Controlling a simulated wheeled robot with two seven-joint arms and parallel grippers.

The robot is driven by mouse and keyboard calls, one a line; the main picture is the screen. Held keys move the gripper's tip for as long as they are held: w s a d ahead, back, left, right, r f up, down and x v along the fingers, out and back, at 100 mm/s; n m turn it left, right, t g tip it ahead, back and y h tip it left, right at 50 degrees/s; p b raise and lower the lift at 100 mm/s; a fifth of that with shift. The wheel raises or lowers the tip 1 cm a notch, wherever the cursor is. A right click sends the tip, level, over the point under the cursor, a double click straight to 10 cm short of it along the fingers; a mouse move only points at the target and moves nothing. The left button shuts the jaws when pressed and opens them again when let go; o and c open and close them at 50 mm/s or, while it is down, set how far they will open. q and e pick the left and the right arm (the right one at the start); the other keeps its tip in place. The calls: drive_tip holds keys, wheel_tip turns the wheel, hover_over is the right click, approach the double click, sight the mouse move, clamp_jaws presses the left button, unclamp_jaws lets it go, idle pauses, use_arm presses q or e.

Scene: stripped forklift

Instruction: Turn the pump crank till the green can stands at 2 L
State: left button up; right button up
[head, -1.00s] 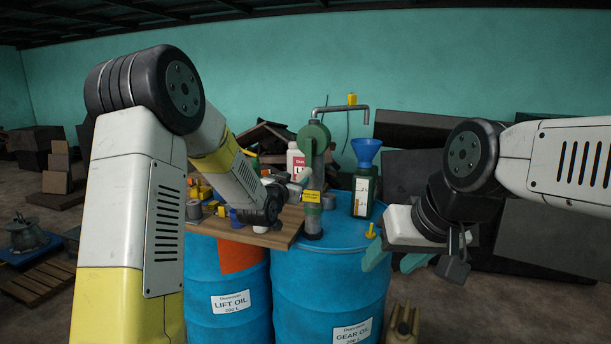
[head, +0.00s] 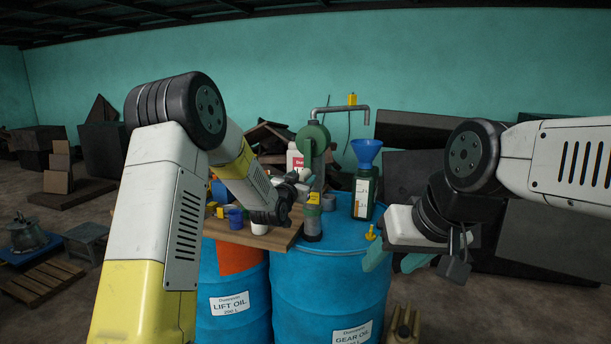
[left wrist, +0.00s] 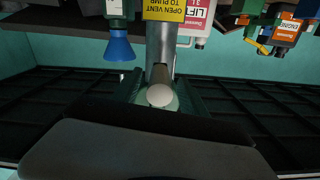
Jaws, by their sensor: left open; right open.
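The green pump (head: 314,140) stands on the blue gear oil drum (head: 330,275), with a grey spout bending right. A pale crank grip (head: 304,174) shows in front of it; in the left wrist view the pale round grip end (left wrist: 160,95) is central, before the pump's pipe. The green can (head: 364,197) stands upright on the drum with a blue funnel (head: 366,152) in it; its pale level strip is too small to read. My left gripper (head: 290,192) is open beside the grip, its fingers mostly hidden. My right gripper (head: 398,262) is open and empty, right of the drum.
A wooden board (head: 270,238) with cups and small parts lies left of the pump, over the lift oil drum (head: 232,300). A white bottle (head: 294,157) stands behind. A yellow sign (head: 313,198) hangs on the pump. A small yellow part (head: 371,233) lies near the can.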

use_arm(q)
drive_tip(key=shift+x, duration=2.1)
clamp_jaws()
